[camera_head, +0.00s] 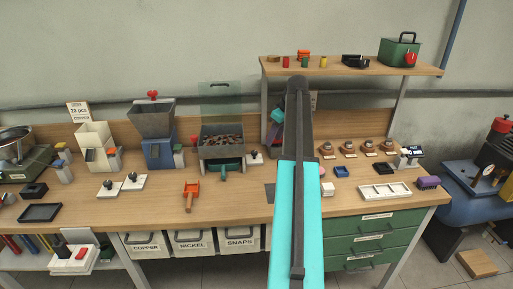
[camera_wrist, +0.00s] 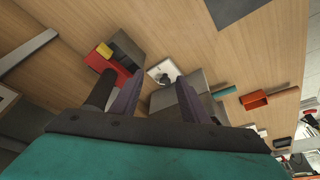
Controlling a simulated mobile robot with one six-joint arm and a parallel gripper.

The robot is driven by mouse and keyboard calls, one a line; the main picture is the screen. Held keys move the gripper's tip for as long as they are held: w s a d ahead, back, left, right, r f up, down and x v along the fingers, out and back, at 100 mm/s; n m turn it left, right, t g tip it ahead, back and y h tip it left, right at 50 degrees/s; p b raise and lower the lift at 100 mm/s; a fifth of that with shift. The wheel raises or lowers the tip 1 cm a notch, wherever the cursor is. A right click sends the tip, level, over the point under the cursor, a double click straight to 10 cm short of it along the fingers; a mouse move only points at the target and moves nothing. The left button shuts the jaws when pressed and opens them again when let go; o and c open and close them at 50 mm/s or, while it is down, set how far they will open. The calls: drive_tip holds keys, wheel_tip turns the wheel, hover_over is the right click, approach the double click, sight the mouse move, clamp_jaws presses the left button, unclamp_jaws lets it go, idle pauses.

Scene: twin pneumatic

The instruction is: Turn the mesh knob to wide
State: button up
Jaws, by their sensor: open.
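A white plate with a dark knob (camera_wrist: 168,76) lies on the bench in the wrist view, between and beyond my finger tips. It looks like the plate with a knob (camera_head: 254,157) just right of the grey sieve box in the head view. Its labels and pointer setting are too small to read. My gripper (camera_wrist: 160,95) is open and empty, its two purple fingers apart on either side of the knob in the picture, with no contact visible. In the head view my gripper is largely hidden by my own arm.
The grey sieve box (camera_head: 222,141) with copper-coloured pieces stands left of the knob plate. A red block with a yellow part (camera_wrist: 106,60) and a dark box is close to my left finger. An orange scoop (camera_head: 190,191) lies nearer the front. Two other knob plates (camera_head: 131,181) lie further left.

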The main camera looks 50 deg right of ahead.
drive_tip(key=s+d+f+n+y+p, duration=0.1)
drive_tip(key=s+d+f+n, duration=0.3)
drive_tip(key=shift+n+y, duration=0.3)
drive_tip(key=shift+y, duration=0.1)
drive_tip(key=p, duration=0.4)
hover_over(255, 152)
drive_tip(key=s+d, duration=0.1)
drive_tip(key=s, duration=0.1)
drive_tip(key=p+x, duration=0.1)
drive_tip(key=x, duration=0.2)
drive_tip(key=shift+d, duration=0.15)
drive_tip(key=shift+x, duration=1)
